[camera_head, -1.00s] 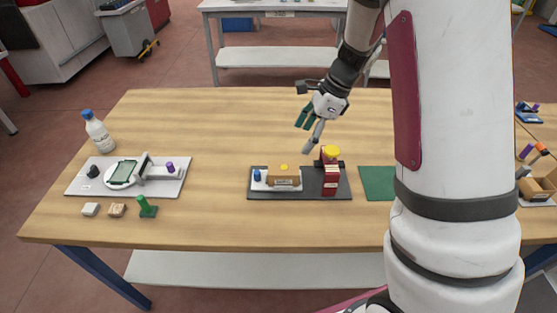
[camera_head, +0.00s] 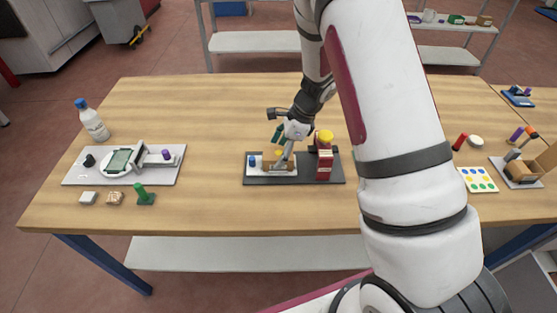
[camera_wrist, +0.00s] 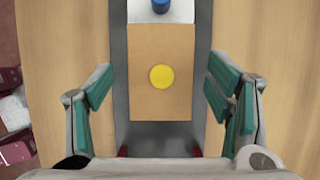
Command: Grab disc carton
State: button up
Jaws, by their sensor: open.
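A brown box-shaped carton (camera_wrist: 160,45) with a yellow disc (camera_wrist: 161,77) on its top stands on the dark tray (camera_head: 335,179) near the middle of the table. In the head view my gripper (camera_head: 281,149) is over this carton and partly hides it. In the wrist view my open gripper (camera_wrist: 160,95) has one green-padded finger on each side of the carton, with a gap on both sides. Nothing is held. I cannot tell from the wrist view how far the fingertips are above the tray.
A blue cap (camera_wrist: 174,5) is beyond the carton. A light tray (camera_head: 75,178) with a glass plate and a bottle (camera_head: 94,122) are at left.

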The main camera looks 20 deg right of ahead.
jog(key=shift+x, duration=0.9)
jog(key=shift+d, duration=0.1)
jog(key=shift+c, duration=0.3)
jog(key=c, duration=1.1)
jog(key=shift+r, duration=0.1)
